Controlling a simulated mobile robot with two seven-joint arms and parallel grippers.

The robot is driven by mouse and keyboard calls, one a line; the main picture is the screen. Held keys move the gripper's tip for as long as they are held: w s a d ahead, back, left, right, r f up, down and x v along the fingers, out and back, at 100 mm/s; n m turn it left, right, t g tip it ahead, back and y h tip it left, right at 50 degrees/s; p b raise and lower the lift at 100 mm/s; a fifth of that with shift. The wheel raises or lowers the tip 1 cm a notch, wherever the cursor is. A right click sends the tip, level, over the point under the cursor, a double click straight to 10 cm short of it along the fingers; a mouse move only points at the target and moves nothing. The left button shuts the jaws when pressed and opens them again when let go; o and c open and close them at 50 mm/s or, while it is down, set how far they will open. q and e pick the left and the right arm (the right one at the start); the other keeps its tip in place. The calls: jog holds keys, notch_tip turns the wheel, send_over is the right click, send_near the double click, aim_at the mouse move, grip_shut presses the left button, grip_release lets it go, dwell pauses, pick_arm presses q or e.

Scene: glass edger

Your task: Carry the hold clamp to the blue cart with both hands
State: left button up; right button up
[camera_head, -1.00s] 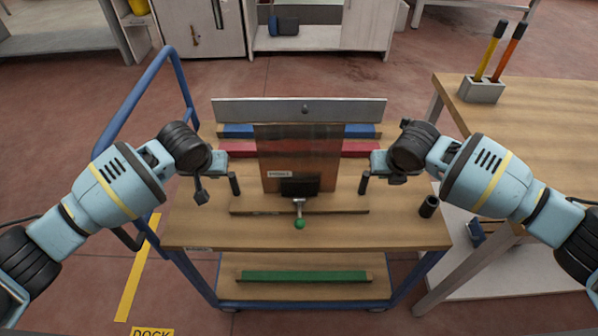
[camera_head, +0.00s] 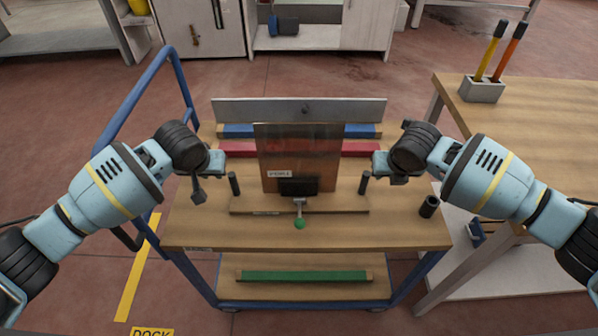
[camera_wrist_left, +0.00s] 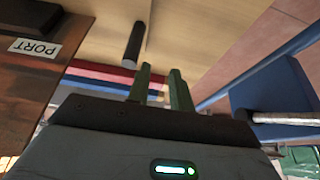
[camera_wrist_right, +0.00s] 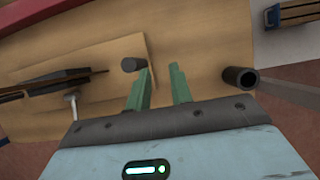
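The hold clamp has a narrow wooden base (camera_head: 255,205), a black clamp block (camera_head: 298,187) and a green-knobbed lever (camera_head: 299,223). An upright brown panel (camera_head: 299,150) stands in it. A black post stands at each end, left (camera_head: 234,184) and right (camera_head: 364,184). It rests on the wooden top of the blue-framed cart (camera_head: 200,235). My left gripper (camera_head: 222,163) is open and empty, just outside the left post (camera_wrist_left: 133,45). My right gripper (camera_head: 375,163) is open and empty, just outside the right post (camera_wrist_right: 132,64). Neither touches a post as far as I can see.
Blue (camera_head: 240,131) and red (camera_head: 362,149) bars and a grey rail (camera_head: 240,110) lie behind the panel. A black cup (camera_head: 429,206) stands at the cart's right. A wooden table (camera_head: 540,130) is at the right, and a green bar (camera_head: 300,276) lies on the lower shelf.

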pick_arm(q)
jog(key=v, duration=1.1)
jog(key=shift+r, duration=0.25)
jog(key=shift+s, duration=0.15)
pick_arm(e)
jog(key=v, duration=1.2)
